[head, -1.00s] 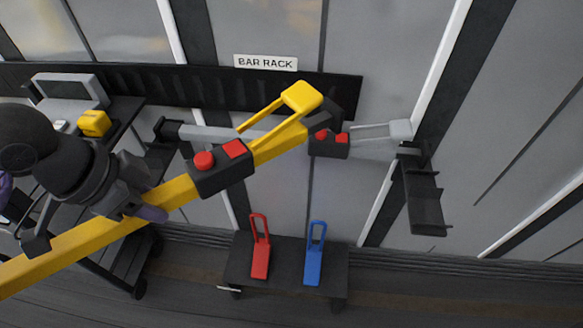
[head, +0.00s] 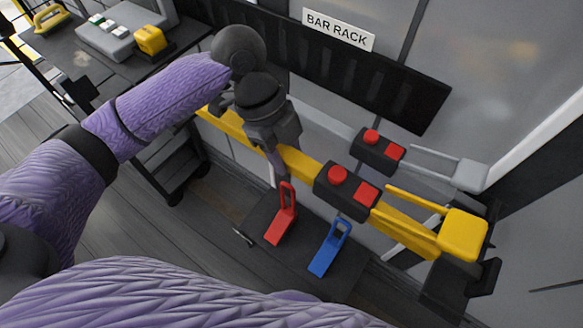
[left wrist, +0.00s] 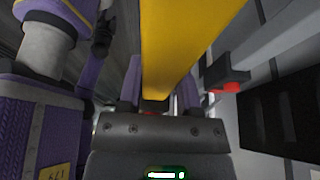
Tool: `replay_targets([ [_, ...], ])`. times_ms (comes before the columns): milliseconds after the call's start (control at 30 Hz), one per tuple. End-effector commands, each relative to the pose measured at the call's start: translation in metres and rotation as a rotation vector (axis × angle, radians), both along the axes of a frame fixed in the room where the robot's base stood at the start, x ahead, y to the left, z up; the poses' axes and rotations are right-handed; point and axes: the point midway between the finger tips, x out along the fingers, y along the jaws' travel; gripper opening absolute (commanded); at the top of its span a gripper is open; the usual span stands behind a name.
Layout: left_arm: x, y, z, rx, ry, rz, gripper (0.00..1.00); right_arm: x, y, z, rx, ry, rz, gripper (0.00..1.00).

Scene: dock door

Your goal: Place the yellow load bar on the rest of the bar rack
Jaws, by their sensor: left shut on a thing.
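The yellow load bar (head: 300,161) slants down to the right across the head view, with a black block with red buttons and a yellow handle at its right end. My left gripper (head: 277,172) is shut around its middle part. The left wrist view shows the bar (left wrist: 185,35) between the fingers of the gripper (left wrist: 160,88). The bar rack (head: 390,90) is on the wall behind. Its dark right bracket (head: 484,278) shows just below the bar's right end; I cannot tell whether they touch. My right gripper is out of view.
A grey bar (head: 330,128) lies behind the yellow one. A low dark bench (head: 255,222) below holds a red-handled piece (head: 281,225) and a blue one (head: 328,252). A cart (head: 75,60) with a yellow item (head: 151,40) stands at upper left.

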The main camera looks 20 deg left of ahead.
Motion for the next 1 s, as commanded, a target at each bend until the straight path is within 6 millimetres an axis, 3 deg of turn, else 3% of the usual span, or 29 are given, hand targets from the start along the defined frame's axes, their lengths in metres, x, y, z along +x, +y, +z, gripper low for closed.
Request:
replay_targets([
  [300, 0.0, 0.0, -0.054, -0.002, -0.001, 0.001, 0.0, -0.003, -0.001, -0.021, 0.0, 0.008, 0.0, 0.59],
  [667, 0.0, 0.0, -0.055, -0.002, -0.003, 0.002, 0.0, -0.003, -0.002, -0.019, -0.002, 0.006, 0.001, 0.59],
  [700, 0.0, 0.0, -0.056, 0.001, -0.001, 0.003, 0.48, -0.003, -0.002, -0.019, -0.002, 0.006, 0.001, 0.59],
  [867, 0.0, 0.0, -0.056, 0.001, -0.001, 0.003, 0.79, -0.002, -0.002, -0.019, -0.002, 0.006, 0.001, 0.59],
  [1000, 0.0, 0.0, -0.056, 0.001, -0.001, 0.003, 0.79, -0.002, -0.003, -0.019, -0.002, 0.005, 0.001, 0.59],
])
